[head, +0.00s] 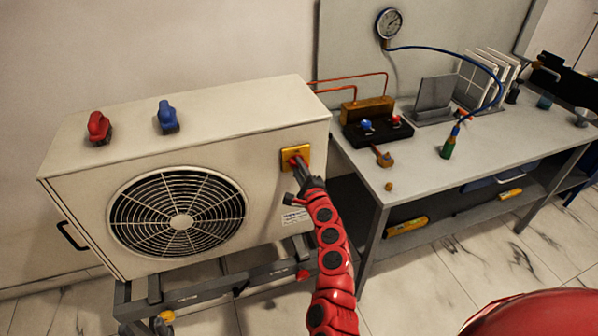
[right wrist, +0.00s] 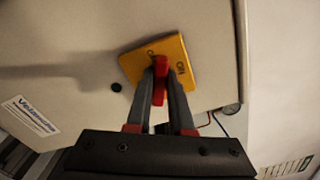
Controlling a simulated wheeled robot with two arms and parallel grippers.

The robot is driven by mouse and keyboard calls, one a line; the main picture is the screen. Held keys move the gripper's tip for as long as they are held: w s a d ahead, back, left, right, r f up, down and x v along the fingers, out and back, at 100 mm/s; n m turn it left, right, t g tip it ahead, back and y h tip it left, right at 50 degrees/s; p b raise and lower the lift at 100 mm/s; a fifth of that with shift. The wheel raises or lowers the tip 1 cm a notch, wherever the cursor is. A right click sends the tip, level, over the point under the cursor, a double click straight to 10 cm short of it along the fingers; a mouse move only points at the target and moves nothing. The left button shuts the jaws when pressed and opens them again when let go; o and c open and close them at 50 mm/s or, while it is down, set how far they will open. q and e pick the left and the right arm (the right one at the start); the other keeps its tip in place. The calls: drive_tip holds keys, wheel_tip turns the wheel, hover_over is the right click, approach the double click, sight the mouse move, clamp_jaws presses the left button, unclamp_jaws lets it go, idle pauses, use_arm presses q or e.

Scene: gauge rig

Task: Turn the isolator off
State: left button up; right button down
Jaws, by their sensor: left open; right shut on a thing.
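The isolator is a yellow plate (head: 300,151) with a red handle (head: 292,161) on the front right of the white outdoor unit (head: 90,190). The plate (right wrist: 182,50) and red handle (right wrist: 160,78) also show in the right wrist view. My right gripper (head: 298,168) is shut on the handle, one finger on each side, in the right wrist view (right wrist: 162,90). An "ON" mark shows on the plate to the right of the handle. Another mark near the handle's upper end is partly unreadable. The handle's exact setting is hard to tell. My left gripper is not in view.
A red valve (head: 98,127) and a blue valve (head: 167,116) stand on the unit's top. A workbench (head: 440,190) to the right holds a manifold (head: 375,130), a green-handled tool (head: 449,145) and a blue hose leading to a wall gauge (head: 389,24).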

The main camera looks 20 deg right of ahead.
drive_tip(key=n+b, duration=0.1)
drive_tip(key=n, duration=0.1)
drive_tip(key=n+b, duration=0.1)
drive_tip(key=n, duration=0.2)
drive_tip(key=shift+f+b, duration=0.35)
idle(0.4)
drive_tip(key=c, duration=0.8)
unclamp_jaws()
drive_tip(key=shift+r, duration=0.1)
drive_tip(key=s+b, duration=0.3)
drive_tip(key=s, duration=1.4)
drive_tip(key=shift+s+d, duration=0.2)
drive_tip(key=shift+d, duration=0.05)
